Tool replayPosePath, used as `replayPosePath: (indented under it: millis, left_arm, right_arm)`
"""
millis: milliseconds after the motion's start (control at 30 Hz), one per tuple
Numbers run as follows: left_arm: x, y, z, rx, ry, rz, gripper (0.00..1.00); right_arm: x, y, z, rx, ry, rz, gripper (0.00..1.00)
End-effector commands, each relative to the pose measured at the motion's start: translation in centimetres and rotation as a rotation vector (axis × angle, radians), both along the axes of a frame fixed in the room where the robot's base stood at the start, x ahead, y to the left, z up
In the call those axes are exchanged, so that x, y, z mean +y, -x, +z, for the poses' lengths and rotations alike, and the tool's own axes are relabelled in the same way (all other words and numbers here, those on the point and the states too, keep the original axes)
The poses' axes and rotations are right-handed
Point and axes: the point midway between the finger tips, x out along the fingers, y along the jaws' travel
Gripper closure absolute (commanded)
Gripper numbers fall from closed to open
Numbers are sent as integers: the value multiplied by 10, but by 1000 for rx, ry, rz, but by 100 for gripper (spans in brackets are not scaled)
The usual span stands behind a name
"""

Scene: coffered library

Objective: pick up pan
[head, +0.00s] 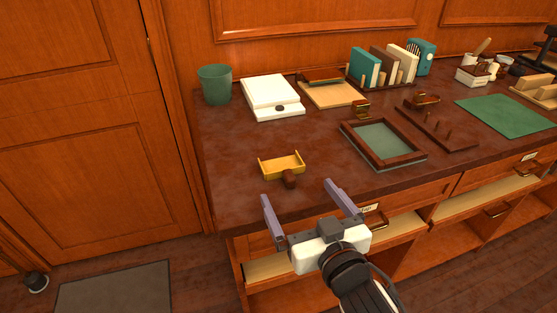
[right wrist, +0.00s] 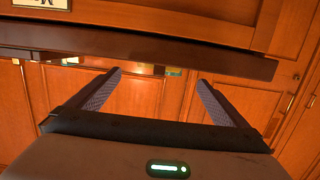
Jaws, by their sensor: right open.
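The pan is a small yellow open tray (head: 282,163) with a dark brown knob-like handle (head: 289,180) facing the counter's front edge. It lies on the dark brown counter near its left front. My right gripper (head: 297,190) is open and empty, its two fingers spread and pointing toward the counter, in front of the pan and apart from it. In the right wrist view my open fingers (right wrist: 159,76) have nothing clearly between them, and the pan cannot be made out there. My left gripper is not in view.
A green cup (head: 215,86), a white box-like device (head: 272,98) and a wooden frame with a green panel (head: 383,141) stand on the counter. Books (head: 382,68) are at the back. Drawers below the counter (head: 405,228) stand open. The counter around the pan is clear.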

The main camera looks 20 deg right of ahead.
Motion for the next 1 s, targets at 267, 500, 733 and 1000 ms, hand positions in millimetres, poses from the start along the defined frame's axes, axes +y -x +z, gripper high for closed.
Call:
replayPosePath:
  millis: [267,500,733,1000]
  left_arm:
    - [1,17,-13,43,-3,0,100]
    - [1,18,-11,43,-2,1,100]
    - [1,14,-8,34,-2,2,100]
    - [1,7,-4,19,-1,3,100]
  right_arm:
    - [1,-38,-6,1,1,0,2]
    - [1,-63,-6,-1,3,0,2]
    - [1,-91,-11,1,2,0,2]
    - [1,-93,-12,2,1,0,3]
